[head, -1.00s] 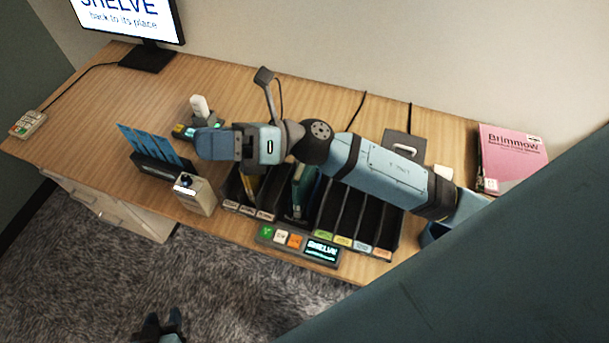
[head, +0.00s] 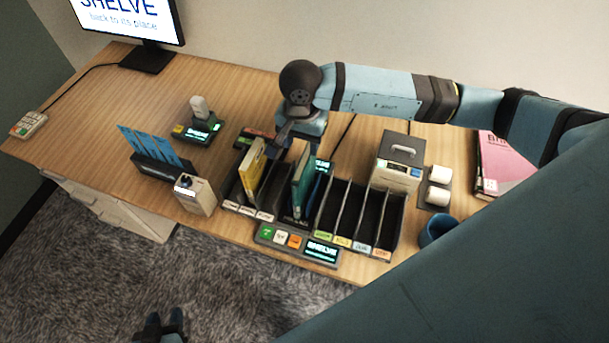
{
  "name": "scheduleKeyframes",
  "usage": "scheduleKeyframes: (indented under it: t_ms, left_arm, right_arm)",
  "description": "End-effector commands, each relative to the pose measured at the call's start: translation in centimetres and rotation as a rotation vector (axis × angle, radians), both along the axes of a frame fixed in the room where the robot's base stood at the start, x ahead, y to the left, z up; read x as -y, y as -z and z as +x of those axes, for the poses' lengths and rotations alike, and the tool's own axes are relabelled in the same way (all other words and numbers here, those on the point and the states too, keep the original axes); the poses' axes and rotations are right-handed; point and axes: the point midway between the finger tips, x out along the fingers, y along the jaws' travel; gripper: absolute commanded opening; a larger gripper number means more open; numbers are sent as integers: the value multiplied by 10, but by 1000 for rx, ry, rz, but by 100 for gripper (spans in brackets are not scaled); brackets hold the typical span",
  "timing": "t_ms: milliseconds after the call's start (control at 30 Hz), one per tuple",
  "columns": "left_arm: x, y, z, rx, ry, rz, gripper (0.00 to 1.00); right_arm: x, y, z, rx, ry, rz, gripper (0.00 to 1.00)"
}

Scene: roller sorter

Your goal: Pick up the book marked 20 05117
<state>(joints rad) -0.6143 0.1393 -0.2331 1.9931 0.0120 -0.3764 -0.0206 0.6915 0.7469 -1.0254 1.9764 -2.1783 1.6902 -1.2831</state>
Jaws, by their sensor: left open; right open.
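The black slotted rack (head: 385,241) stands at the desk's front. A yellow book (head: 252,168) stands tilted in its left part. A green book (head: 300,183) and a blue one (head: 319,187) stand in its middle. No number 20 05117 is readable on any book, so I cannot tell which one carries it. My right gripper (head: 283,139) is open, pointing down behind the rack between the yellow and green books; its fingertips are hard to make out. My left gripper (head: 164,324) is open and empty, low over the carpet in front of the desk.
A handheld device on a base (head: 200,122), blue cards in a black holder (head: 168,172) and a beige box (head: 196,195) stand left. A grey box (head: 399,160), blue cup (head: 437,231) and pink book (head: 500,165) are right.

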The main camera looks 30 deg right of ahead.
Motion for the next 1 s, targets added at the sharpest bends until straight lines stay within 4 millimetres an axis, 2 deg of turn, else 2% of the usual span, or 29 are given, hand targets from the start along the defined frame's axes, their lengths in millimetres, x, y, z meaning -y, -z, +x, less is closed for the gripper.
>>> scheduleKeyframes:
  t_ms: [100, 367, 600, 900, 933, 1000]
  left_arm:
    - [-1, -4, 1, 2, -3, 1, 43]
    - [-3, -12, 0, 2, -5, 4, 43]
    - [-5, -22, -1, 5, -11, 6, 43]
    - [-5, -21, -2, 2, -11, 6, 43]
    - [-5, -21, -1, 2, -11, 6, 43]
    - [-5, -21, -2, 1, -11, 6, 43]
  right_arm:
    - [-1, 16, 0, -2, 0, 2, 51]
    - [2, 35, -1, -4, 2, 3, 51]
    - [6, 70, -1, -3, 1, 4, 51]
    - [6, 76, 0, 1, 0, 3, 51]
    - [6, 76, 0, 1, 0, 3, 46]
    - [6, 76, 0, 1, 0, 3, 30]
